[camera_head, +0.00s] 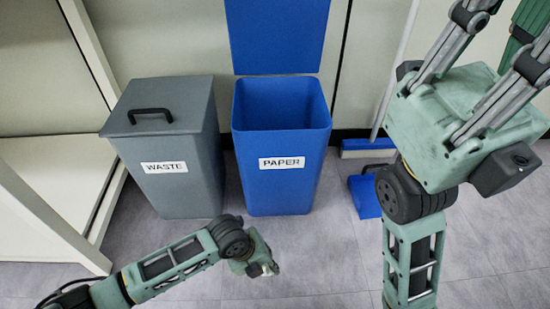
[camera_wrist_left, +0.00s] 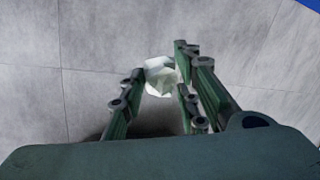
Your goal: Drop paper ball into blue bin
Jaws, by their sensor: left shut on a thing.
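The blue bin (camera_head: 281,185), labelled PAPER, stands upright with its blue lid raised behind it and its top open. My left gripper (camera_head: 260,262) is low over the floor, in front of and below the bin's rim. It is shut on the white crumpled paper ball (camera_wrist_left: 160,76), which sits between its fingers in the left wrist view (camera_wrist_left: 162,88). In the head view the ball is mostly hidden by the gripper. My right gripper (camera_head: 500,45) is at the upper right, its fingers spread and empty, tips partly cut off.
A grey bin (camera_head: 185,190) labelled WASTE, with a closed lid and black handle, stands just left of the blue bin. A white shelf frame (camera_head: 50,190) is at the left. A blue dustpan (camera_head: 365,195) and a broom (camera_head: 368,145) are right of the bin. The floor in front is clear.

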